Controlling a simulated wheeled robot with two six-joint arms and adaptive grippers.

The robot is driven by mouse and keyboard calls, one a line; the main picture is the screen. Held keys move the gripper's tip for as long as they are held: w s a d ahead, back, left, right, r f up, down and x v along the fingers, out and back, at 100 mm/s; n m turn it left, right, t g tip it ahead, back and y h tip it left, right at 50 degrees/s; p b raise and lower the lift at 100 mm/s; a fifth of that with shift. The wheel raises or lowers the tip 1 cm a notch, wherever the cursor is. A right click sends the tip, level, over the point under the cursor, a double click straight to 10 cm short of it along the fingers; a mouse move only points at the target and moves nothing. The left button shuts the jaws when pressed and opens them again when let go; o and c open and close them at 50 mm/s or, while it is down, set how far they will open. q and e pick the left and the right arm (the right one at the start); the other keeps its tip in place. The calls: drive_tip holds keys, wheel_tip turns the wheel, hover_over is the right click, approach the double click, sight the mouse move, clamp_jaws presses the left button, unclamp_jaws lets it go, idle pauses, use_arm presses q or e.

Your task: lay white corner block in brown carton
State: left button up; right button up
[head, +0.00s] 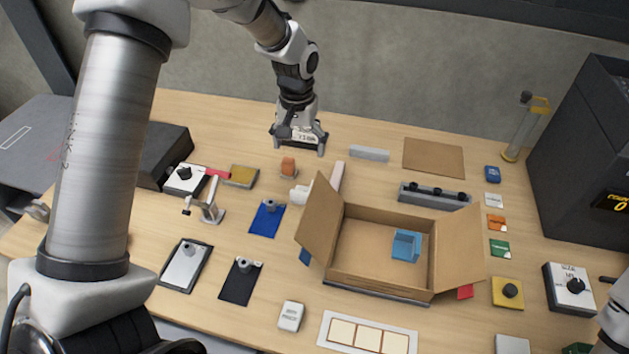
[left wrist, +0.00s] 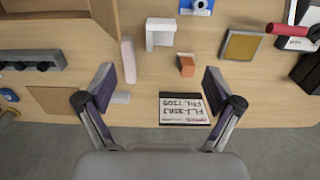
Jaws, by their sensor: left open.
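The white corner block (head: 299,195) lies on the table just left of the carton, partly hidden by its left flap. In the left wrist view the white corner block (left wrist: 160,33) shows its L shape, ahead of the fingers. The brown carton (head: 378,283) stands open with its flaps spread. A blue corner block (head: 406,245) sits inside it. My left gripper (head: 299,146) is open and empty above the back of the table, behind the white block. It also shows in the left wrist view (left wrist: 158,88), fingers wide apart. My right gripper is not in view.
An orange block (head: 288,166) and a pale bar (head: 337,177) stand near the white block. A grey rail with black knobs (head: 434,196) lies behind the carton. A blue mat (head: 267,220) with a grey part lies to the left. A dark machine (head: 585,150) stands at right.

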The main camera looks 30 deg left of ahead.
use_arm(q)
wheel_tip(320, 180, down, 2)
drive_tip(key=w+b, duration=0.2)
drive_tip(key=b, duration=0.8)
hover_over(302, 194)
drive_tip(key=f, duration=0.8)
drive_tip(key=shift+w+a+f, duration=0.1)
drive_tip(key=shift+w+f, duration=0.15)
drive_tip(key=shift+w, duration=0.1)
drive_tip(key=shift+s+f, duration=0.1)
drive_tip(key=f, duration=0.5)
drive_tip(key=f+p, duration=0.1)
drive_tip(key=f, duration=0.1)
drive_tip(key=shift+a+f, duration=0.2)
drive_tip(key=shift+a, duration=0.05)
drive_tip(key=c, duration=1.1)
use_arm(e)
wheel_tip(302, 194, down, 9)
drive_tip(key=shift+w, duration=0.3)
use_arm(q)
drive_tip(key=shift+r, duration=0.1)
